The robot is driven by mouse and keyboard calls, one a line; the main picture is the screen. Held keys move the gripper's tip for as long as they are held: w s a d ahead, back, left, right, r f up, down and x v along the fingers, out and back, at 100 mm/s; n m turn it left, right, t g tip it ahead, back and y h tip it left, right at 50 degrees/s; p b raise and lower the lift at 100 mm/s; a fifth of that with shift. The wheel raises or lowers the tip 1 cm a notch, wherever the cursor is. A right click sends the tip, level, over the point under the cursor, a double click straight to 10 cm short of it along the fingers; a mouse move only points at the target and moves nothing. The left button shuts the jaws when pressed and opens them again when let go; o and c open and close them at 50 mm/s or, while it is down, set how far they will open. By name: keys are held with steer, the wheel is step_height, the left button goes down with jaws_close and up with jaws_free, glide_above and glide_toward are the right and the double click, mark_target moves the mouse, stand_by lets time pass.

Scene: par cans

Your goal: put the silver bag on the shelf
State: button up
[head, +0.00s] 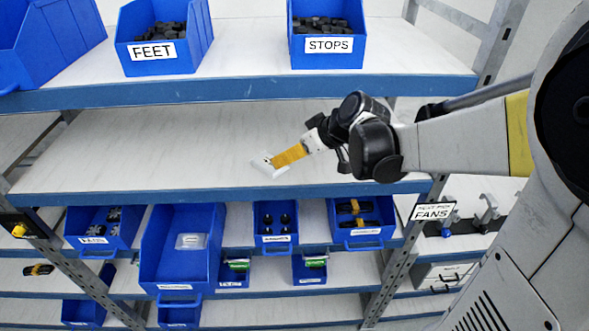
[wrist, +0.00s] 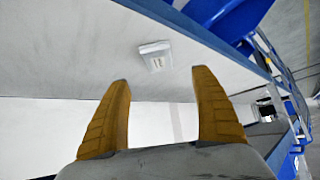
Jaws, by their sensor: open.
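A small pale silver bag (head: 267,168) lies on the bare middle shelf (head: 160,150), near its front edge. It also shows in the wrist view (wrist: 155,55), flat on the white surface just beyond the fingertips. My gripper (head: 277,161) reaches in from the right with yellow fingers. In the wrist view my gripper (wrist: 161,76) is open, and nothing is between the fingers. The bag appears apart from both fingers. Another silver-white packet (head: 191,241) lies in a large blue bin (head: 160,265) on the rack below.
Blue bins marked FEET (head: 155,52) and STOPS (head: 329,46) stand on the upper shelf. Several smaller blue bins with parts fill the lower rack. The middle shelf is otherwise clear. A metal post (head: 400,265) with a FANS sign stands at the right.

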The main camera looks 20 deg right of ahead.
steer(key=s+a+r+m+h, duration=0.1)
steer(key=s+m+h, duration=0.1)
steer(key=s, duration=0.8)
steer(key=s+a+r+m+h, duration=0.1)
steer(key=s+a+m, duration=0.1)
steer(key=s, duration=0.9)
steer(key=shift+a+m+g+h, duration=0.15)
steer(key=shift+m+g+h, duration=0.25)
steer(key=shift+m, duration=0.2)
